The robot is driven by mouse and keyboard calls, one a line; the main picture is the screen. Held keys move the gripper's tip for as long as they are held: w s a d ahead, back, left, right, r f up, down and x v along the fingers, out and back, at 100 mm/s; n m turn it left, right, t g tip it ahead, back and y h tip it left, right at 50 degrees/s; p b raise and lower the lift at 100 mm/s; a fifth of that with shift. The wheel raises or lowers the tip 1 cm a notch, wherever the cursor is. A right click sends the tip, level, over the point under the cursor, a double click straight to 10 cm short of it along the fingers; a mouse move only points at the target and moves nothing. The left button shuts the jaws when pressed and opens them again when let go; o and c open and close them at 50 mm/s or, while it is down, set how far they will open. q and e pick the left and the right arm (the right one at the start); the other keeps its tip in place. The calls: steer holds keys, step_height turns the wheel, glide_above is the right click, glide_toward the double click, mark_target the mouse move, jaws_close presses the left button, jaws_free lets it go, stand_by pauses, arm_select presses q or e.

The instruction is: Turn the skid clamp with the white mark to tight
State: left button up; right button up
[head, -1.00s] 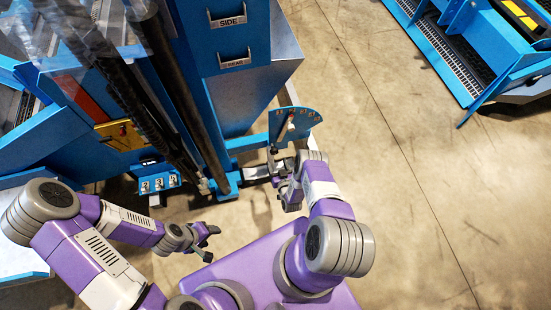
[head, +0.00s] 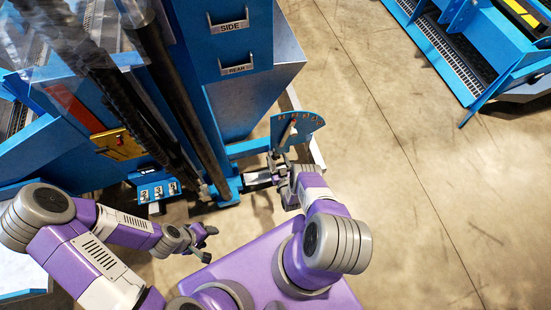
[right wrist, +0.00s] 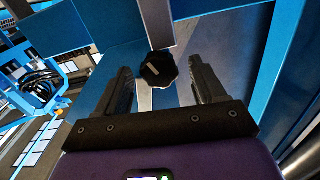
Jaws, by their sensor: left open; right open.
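A black lobed knob (right wrist: 158,69) with a pale mark on its face shows in the right wrist view, in front of a light metal bar. My right gripper (right wrist: 161,75) is open, with one finger on each side of the knob and a gap to each. In the head view my right gripper (head: 281,170) is at the lower frame of the blue machine, below the blue scale plate; the knob cannot be made out there. My left gripper (head: 209,243) is open and empty, in front of the machine, away from the knob.
The blue scale plate (head: 305,127) with a pointer stands just beyond my right gripper. A blue block with numbered white labels (head: 158,190) sits at the machine's foot. Dark cylinders (head: 180,90) rise at left.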

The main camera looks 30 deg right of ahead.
steer(key=c, duration=1.1)
steer(key=shift+o, duration=0.2)
steer(key=shift+m, duration=0.4)
steer(key=m, duration=0.4)
steer(key=shift+s+d+m, duration=0.1)
steer(key=shift+m, duration=0.3)
steer(key=m, duration=0.5)
steer(key=shift+f, duration=0.1)
steer(key=m, duration=0.6)
steer(key=shift+d+m, duration=0.1)
steer(key=shift+m, duration=0.3)
steer(key=m, duration=0.5)
steer(key=shift+f, duration=0.1)
steer(key=shift+m, duration=0.3)
